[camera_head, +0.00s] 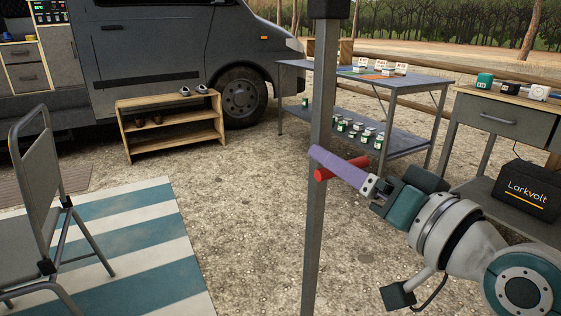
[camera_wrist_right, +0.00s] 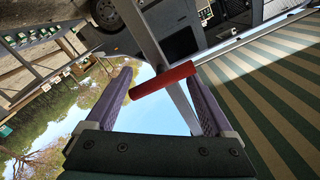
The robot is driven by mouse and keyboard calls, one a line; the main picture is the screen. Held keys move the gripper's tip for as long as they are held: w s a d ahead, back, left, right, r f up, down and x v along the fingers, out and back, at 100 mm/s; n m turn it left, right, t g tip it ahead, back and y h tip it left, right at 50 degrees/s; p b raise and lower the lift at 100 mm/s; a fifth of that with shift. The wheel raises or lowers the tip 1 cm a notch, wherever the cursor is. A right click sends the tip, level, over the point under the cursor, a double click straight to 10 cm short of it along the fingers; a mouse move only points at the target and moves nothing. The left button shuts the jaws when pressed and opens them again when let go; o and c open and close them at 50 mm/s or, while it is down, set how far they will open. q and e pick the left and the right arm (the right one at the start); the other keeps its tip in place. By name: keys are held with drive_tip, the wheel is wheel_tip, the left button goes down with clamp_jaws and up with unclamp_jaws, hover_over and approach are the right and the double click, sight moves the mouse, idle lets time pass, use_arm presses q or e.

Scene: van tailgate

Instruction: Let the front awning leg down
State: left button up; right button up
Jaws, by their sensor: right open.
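The awning leg (camera_head: 320,120) is a grey upright post in the middle of the head view, with a darker section at its top (camera_head: 330,8). A red handle (camera_head: 345,168) sticks out from the post to the right. My right gripper (camera_head: 320,160) has purple fingers and is at the handle's height, by the post. In the right wrist view the red handle (camera_wrist_right: 165,80) lies across the gap between my open fingers (camera_wrist_right: 160,78), with the post (camera_wrist_right: 155,45) behind it. I cannot tell whether the fingers touch the handle. My left gripper is out of view.
A van (camera_head: 175,60) stands behind, with a wooden shoe rack (camera_head: 165,104) before it. A folding chair (camera_head: 38,190) and striped mat (camera_head: 135,240) are at left. A blue table (camera_head: 410,82) and a grey workbench (camera_head: 490,118) stand at right. Gravel around the post is clear.

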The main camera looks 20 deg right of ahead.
drive_tip(key=s, duration=0.5)
drive_tip(key=shift+d, duration=0.35)
drive_tip(key=shift+w+p, duration=0.1)
drive_tip(key=shift+p, duration=0.2)
drive_tip(key=s+a+r+n+g+y+p, duration=0.1)
drive_tip(key=s+a+r+n+g+p, duration=0.8)
drive_tip(key=p, duration=0.9)
drive_tip(key=s+d+r+m+g+h+p, duration=0.1)
drive_tip(key=s+d+r+g+h+p, duration=0.15)
drive_tip(key=s+r+p, duration=0.4)
drive_tip(key=s+d+r+m+g+h+p, duration=0.1)
drive_tip(key=s+d+r+g+p, duration=0.2)
drive_tip(key=r+p, duration=0.6)
wheel_tip(320, 180, up, 34)
drive_tip(key=s+p, duration=0.1)
drive_tip(key=p, duration=3.3)
drive_tip(key=shift+a+f, duration=0.15)
drive_tip(key=shift+a, duration=0.25)
drive_tip(key=shift+s, duration=0.1)
